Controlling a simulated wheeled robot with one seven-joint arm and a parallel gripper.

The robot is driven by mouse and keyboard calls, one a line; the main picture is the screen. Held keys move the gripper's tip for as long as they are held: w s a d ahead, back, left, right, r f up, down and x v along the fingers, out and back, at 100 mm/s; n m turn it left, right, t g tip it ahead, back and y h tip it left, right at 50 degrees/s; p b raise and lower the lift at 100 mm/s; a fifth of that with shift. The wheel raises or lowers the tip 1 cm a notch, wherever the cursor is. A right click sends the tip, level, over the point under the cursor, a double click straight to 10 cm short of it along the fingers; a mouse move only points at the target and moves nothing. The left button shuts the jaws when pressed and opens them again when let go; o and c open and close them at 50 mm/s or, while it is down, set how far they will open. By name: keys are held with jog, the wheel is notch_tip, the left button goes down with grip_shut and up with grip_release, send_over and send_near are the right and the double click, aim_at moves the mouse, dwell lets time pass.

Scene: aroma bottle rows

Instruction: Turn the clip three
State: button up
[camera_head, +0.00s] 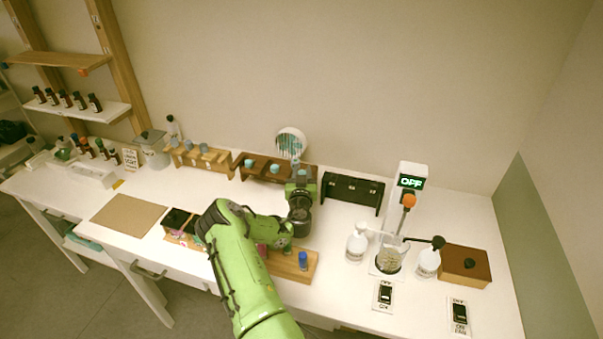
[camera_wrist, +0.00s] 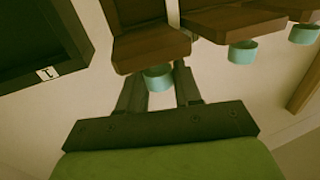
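A dark brown wooden rack (camera_head: 258,178) with three teal knobs stands against the back wall. My gripper (camera_head: 300,192) is at its right end, in front of the rightmost teal knob (camera_head: 302,174). In the wrist view, the two fingers of my gripper (camera_wrist: 159,88) are on either side of a teal knob (camera_wrist: 158,78) under a brown wooden block (camera_wrist: 150,48). I cannot tell whether the fingertips touch the knob. Two more teal knobs, one nearer (camera_wrist: 243,53) and one farther (camera_wrist: 303,33), show to the right. No number is readable on the knobs.
A black rack (camera_head: 353,194) stands just right of my gripper, and a lighter wooden rack (camera_head: 200,162) to the left. A small wooden stand with a blue bottle (camera_head: 303,261) is below my gripper. White bottles (camera_head: 357,243) and an apparatus are to the right.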

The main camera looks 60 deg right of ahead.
jog(key=shift+c, duration=0.7)
